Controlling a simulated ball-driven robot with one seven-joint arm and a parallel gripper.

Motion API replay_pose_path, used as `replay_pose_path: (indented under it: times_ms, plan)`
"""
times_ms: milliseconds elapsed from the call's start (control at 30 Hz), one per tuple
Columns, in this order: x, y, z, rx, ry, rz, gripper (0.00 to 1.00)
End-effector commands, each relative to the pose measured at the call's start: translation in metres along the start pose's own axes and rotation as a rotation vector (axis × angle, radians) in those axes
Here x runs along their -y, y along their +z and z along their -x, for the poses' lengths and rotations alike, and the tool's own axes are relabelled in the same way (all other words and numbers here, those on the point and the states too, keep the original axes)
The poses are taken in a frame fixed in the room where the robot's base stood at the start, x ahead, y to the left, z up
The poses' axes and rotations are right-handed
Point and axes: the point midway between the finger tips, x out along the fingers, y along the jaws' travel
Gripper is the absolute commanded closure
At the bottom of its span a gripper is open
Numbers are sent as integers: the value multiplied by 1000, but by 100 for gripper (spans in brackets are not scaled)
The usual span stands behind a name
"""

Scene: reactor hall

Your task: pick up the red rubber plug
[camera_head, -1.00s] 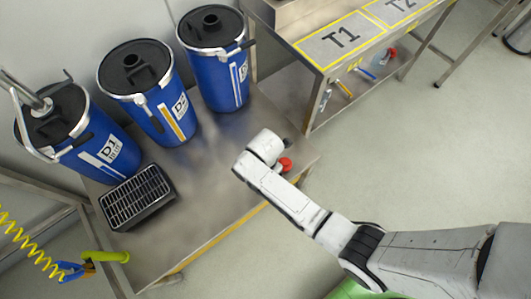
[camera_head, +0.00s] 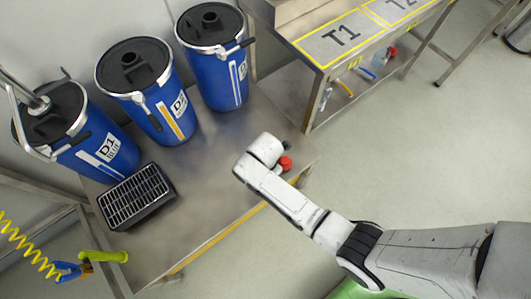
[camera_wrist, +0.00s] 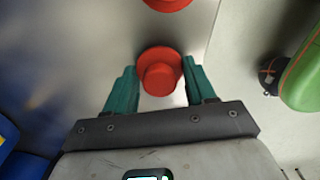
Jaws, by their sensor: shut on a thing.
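In the wrist view the red rubber plug (camera_wrist: 160,76), a round flange with a narrower knob, sits between the green fingertips of my gripper (camera_wrist: 158,85). The fingers are shut on it from both sides. A second red shape (camera_wrist: 167,3) is cut off by the top edge of the wrist view; I cannot tell what it is. In the head view a red piece (camera_head: 285,163) shows beside the white end of my arm, over the near right part of the steel table. My fingers are hidden there by the arm. I cannot tell whether the plug touches the table.
Blue drums (camera_head: 168,110) stand along the back of the steel table (camera_head: 215,185). A black grated box (camera_head: 137,196) is at its left. A bench marked T1 and T2 (camera_head: 341,38) stands behind on the right. A yellow coiled hose (camera_head: 28,244) hangs at left. Table middle is clear.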

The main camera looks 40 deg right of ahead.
Motion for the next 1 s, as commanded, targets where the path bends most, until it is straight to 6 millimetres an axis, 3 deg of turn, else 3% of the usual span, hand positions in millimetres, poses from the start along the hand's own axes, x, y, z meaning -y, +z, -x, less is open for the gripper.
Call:
replay_pose_path:
  times_ms: [100,433,667,1000]
  plan:
    - [0,0,0,0,0,0,75]
    - [0,0,5,0,1,0,75]
    - [-1,0,36,1,3,0,75]
    - [67,0,99,0,-4,0,75]
